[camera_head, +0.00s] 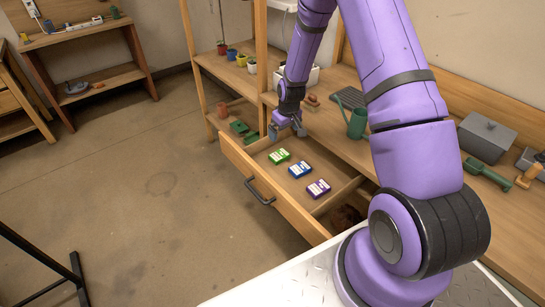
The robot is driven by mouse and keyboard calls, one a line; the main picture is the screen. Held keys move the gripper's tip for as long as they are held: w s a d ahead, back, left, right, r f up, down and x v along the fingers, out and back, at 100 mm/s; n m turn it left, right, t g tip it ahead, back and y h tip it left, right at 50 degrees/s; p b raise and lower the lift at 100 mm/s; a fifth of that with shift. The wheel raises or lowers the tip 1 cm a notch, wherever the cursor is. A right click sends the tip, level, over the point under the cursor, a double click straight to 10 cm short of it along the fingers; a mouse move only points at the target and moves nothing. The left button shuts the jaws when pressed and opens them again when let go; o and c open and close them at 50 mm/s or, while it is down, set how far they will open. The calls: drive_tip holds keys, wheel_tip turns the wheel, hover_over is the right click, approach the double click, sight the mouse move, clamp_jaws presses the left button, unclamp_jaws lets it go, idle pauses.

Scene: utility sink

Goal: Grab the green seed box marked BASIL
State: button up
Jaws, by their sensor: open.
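A green seed box (279,156) lies in the open wooden drawer (262,190), the farthest of three small boxes in a row. Its white lettering is too small to read. A blue box (300,170) lies beside it, and a purple box (318,188) is nearest to me. My gripper (286,131) hangs over the far end of the drawer, above and just beyond the green box. It is open and apart from the box, with nothing seen between its fingers.
The drawer front with its dark handle (260,192) juts out over open floor. A green watering can (356,122), a grey lidded box (487,136) and a green tool (487,175) stand on the bench to the right. Small pots (241,59) line the shelf behind.

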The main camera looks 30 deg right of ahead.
sight(279, 154)
drive_tip(key=shift+w+a+f, duration=0.1)
drive_tip(key=shift+w+f, duration=0.25)
drive_tip(key=shift+f, duration=1.9)
drive_tip(key=shift+w+a+f, duration=0.1)
drive_tip(key=shift+w+f, duration=0.2)
drive_tip(key=shift+f, duration=1.9)
drive_tip(key=shift+w+a+f, duration=0.1)
drive_tip(key=shift+w+f, duration=0.25)
drive_tip(key=shift+f, duration=1.9)
drive_tip(key=shift+c, duration=0.2)
drive_tip(key=c, duration=0.7)
drive_tip(key=shift+c, duration=0.2)
